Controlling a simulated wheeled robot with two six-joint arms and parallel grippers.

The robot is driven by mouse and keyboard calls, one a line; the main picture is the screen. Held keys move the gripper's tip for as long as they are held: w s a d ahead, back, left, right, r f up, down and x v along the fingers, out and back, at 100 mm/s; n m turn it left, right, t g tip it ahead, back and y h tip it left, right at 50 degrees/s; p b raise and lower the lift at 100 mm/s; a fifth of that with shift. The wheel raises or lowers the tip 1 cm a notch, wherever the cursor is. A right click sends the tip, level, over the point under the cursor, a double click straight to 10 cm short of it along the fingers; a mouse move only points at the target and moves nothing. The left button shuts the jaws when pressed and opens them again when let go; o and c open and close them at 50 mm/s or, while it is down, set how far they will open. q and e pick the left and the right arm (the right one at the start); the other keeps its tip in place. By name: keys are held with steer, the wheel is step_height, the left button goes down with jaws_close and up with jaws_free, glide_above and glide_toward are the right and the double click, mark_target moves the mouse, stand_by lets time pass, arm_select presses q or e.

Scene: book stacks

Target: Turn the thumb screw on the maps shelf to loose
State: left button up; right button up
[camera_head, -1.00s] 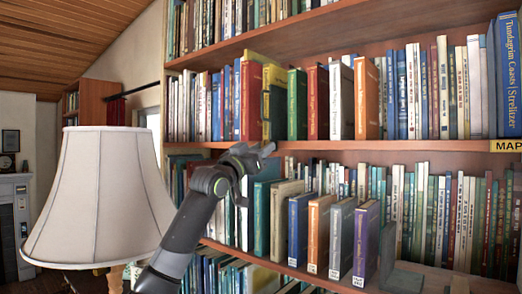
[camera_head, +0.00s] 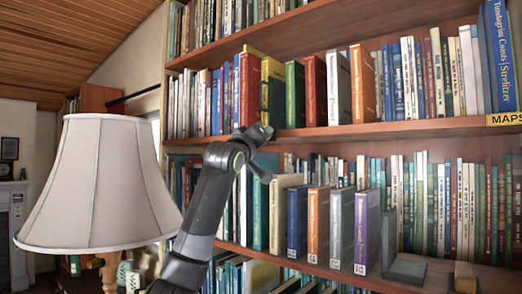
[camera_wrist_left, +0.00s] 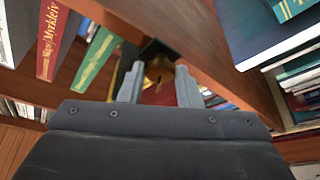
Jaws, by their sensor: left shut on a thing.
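My left gripper (camera_head: 262,132) reaches up to the front edge of the maps shelf (camera_head: 400,131), below the yellow book. In the left wrist view its fingers (camera_wrist_left: 160,72) stand apart, shut on a small brass-coloured thing (camera_wrist_left: 159,68), which looks like the thumb screw. A dark piece (camera_wrist_left: 158,47) lies just beyond it. In the head view a dark upright piece (camera_head: 264,94) stands in front of the yellow book (camera_head: 273,70); the screw itself is hidden there behind my gripper. A yellow MAPS label (camera_head: 505,119) is at the shelf's right end. My right gripper is out of view.
Red (camera_head: 249,92) and green (camera_head: 295,95) books flank the yellow book closely. Several books protrude on the shelf below, including a purple one (camera_head: 366,232). A lamp with a pale shade (camera_head: 98,185) stands left of my left arm.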

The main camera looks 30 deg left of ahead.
arm_select(q)
steer(key=shift+d+r+n+g+b, duration=0.1)
steer(key=shift+r+n+g+b, duration=0.2)
steer(key=shift+n+g, duration=1.9)
steer(key=shift+a+r+n+g+b, duration=0.15)
steer(key=shift+n+b, duration=0.25)
steer(key=shift+n, duration=3.8)
steer(key=shift+d+r+n+g+b, duration=0.3)
steer(key=shift+n+g, duration=0.75)
steer(key=shift+n, duration=2.15)
steer(key=shift+a+f, duration=0.15)
steer(key=o, duration=0.9)
steer(key=shift+a, duration=0.1)
steer(key=shift+o, duration=0.2)
